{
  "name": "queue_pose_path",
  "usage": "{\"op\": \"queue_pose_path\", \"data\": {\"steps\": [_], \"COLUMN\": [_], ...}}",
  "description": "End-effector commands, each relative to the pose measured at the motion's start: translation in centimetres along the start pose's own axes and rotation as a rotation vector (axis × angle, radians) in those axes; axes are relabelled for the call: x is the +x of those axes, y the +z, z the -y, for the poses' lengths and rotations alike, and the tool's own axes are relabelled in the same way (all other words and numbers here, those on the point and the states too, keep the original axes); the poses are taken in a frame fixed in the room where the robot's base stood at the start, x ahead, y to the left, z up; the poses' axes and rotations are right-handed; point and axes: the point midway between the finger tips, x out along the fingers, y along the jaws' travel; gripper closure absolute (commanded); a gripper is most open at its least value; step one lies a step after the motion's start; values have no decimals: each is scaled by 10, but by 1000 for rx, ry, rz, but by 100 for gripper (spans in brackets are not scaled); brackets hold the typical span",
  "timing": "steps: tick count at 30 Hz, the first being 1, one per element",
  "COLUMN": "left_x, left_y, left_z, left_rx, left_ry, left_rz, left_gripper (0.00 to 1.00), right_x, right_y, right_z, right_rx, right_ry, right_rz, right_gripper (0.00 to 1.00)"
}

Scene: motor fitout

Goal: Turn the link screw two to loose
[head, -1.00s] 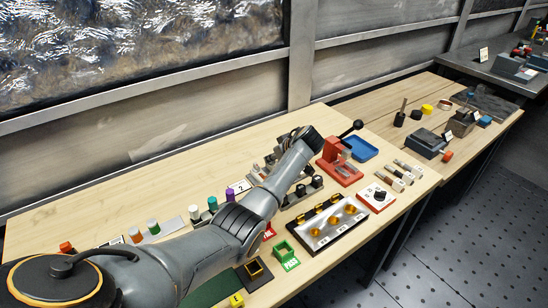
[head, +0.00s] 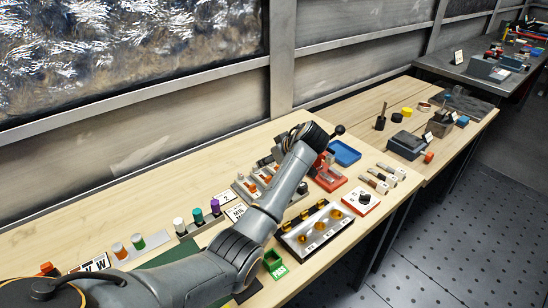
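A black tray (head: 289,239) with a silver plate holds several brass-coloured round parts. Three of them (head: 335,214) stand in a row on the plate beside small labels too small to read. I cannot tell which part is link screw two, or whether any screw is tight or loose. My arm on the left reaches over the bench, its dark wrist end above and behind the tray, near the red press. My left gripper's fingers are hidden behind the arm. My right gripper is not in the picture.
A red press (head: 329,178) with a black-knobbed lever stands near the wrist. Coloured cylinders (head: 215,207) stand at left. Bare wood (head: 120,210) lies behind them.

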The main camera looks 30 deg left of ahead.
Motion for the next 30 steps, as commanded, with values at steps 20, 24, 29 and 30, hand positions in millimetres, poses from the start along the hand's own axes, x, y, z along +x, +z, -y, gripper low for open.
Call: {"op": "queue_pose_path", "data": {"steps": [20, 24, 29, 30], "left_x": [-29, -30, -47, -52], "left_y": [0, -1, -19, -23], "left_z": [0, 0, 0, 0], "left_rx": [0, 0, -1, 0], "left_ry": [-1, -1, 0, -1], "left_rz": [0, 0, 0, 0], "left_gripper": [53, 53, 53, 53], "right_x": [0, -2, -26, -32], "right_y": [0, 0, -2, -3], "right_z": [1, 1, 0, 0], "right_rx": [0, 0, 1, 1], "right_ry": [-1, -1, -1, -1], "right_rz": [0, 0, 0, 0], "right_gripper": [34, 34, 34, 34]}}
